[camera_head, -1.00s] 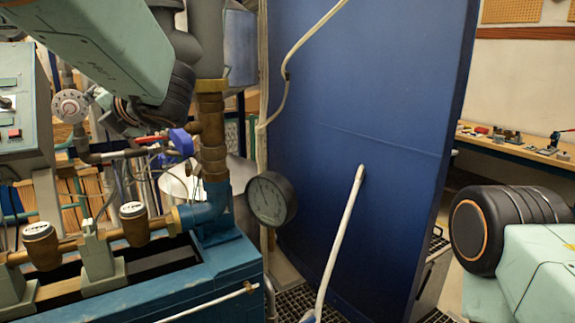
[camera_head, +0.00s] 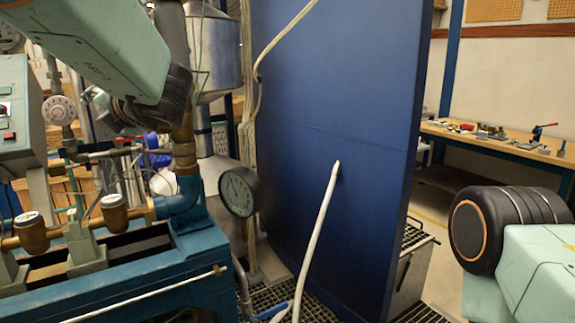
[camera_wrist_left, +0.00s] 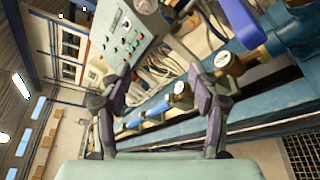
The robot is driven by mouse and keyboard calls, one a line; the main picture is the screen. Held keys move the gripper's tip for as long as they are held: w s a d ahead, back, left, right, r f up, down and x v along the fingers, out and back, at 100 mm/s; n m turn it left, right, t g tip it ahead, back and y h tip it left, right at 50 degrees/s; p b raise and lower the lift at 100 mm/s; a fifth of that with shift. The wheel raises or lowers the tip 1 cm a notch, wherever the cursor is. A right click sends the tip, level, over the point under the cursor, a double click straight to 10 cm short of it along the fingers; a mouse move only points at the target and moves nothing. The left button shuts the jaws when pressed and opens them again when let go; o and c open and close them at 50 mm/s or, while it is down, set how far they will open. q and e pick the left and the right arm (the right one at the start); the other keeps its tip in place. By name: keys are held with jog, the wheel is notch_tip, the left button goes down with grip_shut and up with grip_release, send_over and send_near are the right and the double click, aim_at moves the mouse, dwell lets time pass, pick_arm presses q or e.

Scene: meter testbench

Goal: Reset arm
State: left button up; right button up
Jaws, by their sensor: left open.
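My left arm (camera_head: 105,45) comes in from the upper left in the head view, over the meter bench. Its gripper is largely hidden behind the arm there. In the left wrist view my left gripper (camera_wrist_left: 160,72) has its two fingers spread apart, with nothing between them. Behind the fingers are the control box (camera_wrist_left: 125,32), a blue handle (camera_wrist_left: 240,22) and the pipe meters (camera_wrist_left: 228,61). My right arm (camera_head: 515,235) shows at the lower right of the head view, and its gripper is out of view.
The teal meter bench (camera_head: 150,275) carries brass-capped meters (camera_head: 114,213) and a round dial gauge (camera_head: 240,191).

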pick_arm(q)
notch_tip(320, 180, down, 18)
jog(key=w+r+m+t+h, duration=0.1)
jog(key=m+t+h, duration=0.25)
jog(key=m, duration=1.75)
jog(key=s+d+f+m+g+h+b, duration=0.1)
jog(key=s+d+f+m+g+h, duration=0.2)
jog(key=f, duration=0.7)
jog(key=s+d+f+m+g+h, duration=0.1)
jog(key=s+f+m+h, duration=0.1)
jog(key=s+f+m, duration=0.5)
jog(key=s+d+f+m+g+h+b, duration=0.1)
jog(key=s+f+g, duration=0.3)
jog(key=s+f, duration=0.8)
jog(key=s+d+f+m+g+h, duration=0.2)
jog(key=s+f+g, duration=0.3)
jog(key=s+f, duration=0.8)
jog(key=s+d, duration=0.1)
jog(key=s, duration=0.6)
jog(key=shift+s+f+b, duration=0.15)
jog(key=shift+f+b, duration=0.05)
jog(key=shift+b, duration=0.2)
pick_arm(e)
jog(key=f, duration=0.2)
jog(key=shift+w+a+f, duration=0.1)
jog(key=shift+a+f, duration=0.15)
jog(key=shift+f, duration=0.05)
